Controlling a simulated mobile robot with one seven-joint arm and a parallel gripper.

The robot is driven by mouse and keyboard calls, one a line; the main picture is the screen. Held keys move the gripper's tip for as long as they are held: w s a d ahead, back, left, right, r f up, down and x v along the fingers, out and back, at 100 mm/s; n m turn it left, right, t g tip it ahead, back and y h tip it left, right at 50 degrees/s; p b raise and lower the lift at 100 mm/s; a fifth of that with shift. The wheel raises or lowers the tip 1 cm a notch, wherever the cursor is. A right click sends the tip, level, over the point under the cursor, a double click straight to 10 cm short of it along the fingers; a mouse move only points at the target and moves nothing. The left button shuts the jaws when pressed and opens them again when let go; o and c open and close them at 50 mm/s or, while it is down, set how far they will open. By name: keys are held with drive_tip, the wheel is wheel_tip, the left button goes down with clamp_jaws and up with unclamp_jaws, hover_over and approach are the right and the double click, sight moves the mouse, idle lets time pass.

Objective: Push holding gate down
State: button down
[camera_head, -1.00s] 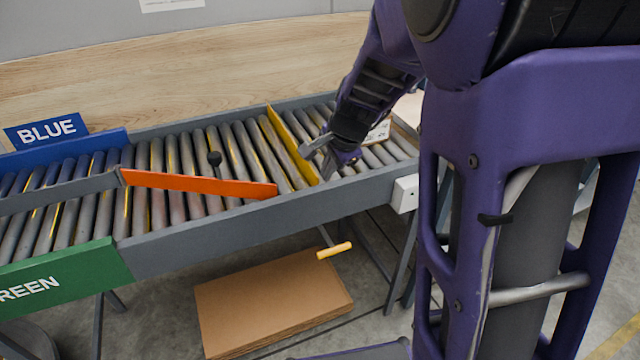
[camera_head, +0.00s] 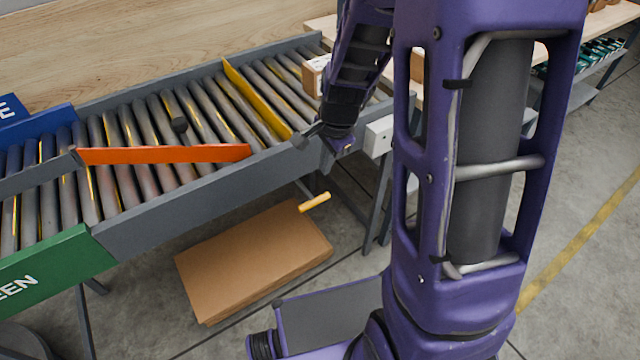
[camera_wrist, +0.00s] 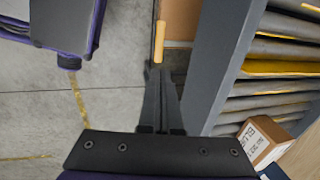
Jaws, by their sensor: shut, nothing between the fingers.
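The yellow holding gate (camera_head: 257,103) stands up across the grey rollers of the conveyor in the head view. In the wrist view a yellow strip (camera_wrist: 280,67) shows between the rollers. A lever with a yellow handle (camera_head: 314,202) sticks out below the near side rail; the handle also shows in the wrist view (camera_wrist: 159,42), just beyond my fingertips. My gripper (camera_head: 322,143) is shut and empty, by the near rail at the gate's near end and above the handle. In the wrist view its fingers (camera_wrist: 157,75) are together. I see no contact with the handle.
A small box labelled BLUE (camera_wrist: 262,142) sits on the rollers behind the gate, partly hidden by my arm in the head view. An orange diverter arm (camera_head: 165,154) lies across the rollers. Flat cardboard (camera_head: 253,262) lies on the floor below.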

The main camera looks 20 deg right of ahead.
sight(317, 199)
drive_tip(key=b+x, duration=0.2)
drive_tip(key=x, duration=1.1)
drive_tip(key=shift+w+f, duration=0.15)
drive_tip(key=shift+f, duration=0.2)
drive_tip(key=s+b+x, duration=0.1)
drive_tip(key=b+x, duration=0.4)
drive_tip(key=x, duration=0.1)
drive_tip(key=shift+s+d+f, duration=0.15)
drive_tip(key=shift+s+f, duration=0.1)
drive_tip(key=shift+f, duration=0.15)
